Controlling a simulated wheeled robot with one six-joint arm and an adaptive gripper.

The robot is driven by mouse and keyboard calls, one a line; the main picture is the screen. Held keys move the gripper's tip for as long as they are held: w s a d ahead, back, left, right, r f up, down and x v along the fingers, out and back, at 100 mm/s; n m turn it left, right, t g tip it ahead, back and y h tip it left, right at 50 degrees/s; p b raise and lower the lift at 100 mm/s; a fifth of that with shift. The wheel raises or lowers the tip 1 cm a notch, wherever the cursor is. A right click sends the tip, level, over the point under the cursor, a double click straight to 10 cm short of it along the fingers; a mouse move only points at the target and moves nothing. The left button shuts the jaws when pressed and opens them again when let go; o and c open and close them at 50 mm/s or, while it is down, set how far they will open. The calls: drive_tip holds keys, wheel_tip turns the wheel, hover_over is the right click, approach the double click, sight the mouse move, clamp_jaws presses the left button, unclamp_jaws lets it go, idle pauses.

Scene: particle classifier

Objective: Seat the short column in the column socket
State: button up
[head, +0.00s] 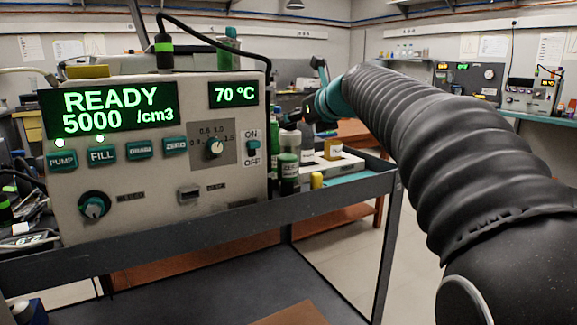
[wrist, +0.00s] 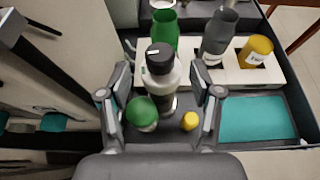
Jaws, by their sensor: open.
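I cannot tell for sure which thing is the short column. In the wrist view, a clear upright cylinder with a black cap (wrist: 160,62) stands between the spread fingers of my gripper (wrist: 162,96). The gripper is open and I see no contact with it. A green-capped bottle (wrist: 142,113) and a small yellow cap (wrist: 190,121) stand just nearer. On the instrument (head: 160,225) in the head view, a black fitting with a green band (head: 163,50) and a green translucent vessel (head: 229,40) stand on top. I cannot make out which part is the column socket.
The instrument's side wall is close on the left. A teal pad (wrist: 252,118) at the right is clear. The cart has a raised rim (head: 330,198).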

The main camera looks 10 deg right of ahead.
drive_tip(key=x, duration=0.4)
drive_tip(key=shift+w+a, duration=0.1)
drive_tip(key=shift+w, duration=0.1)
clamp_jaws()
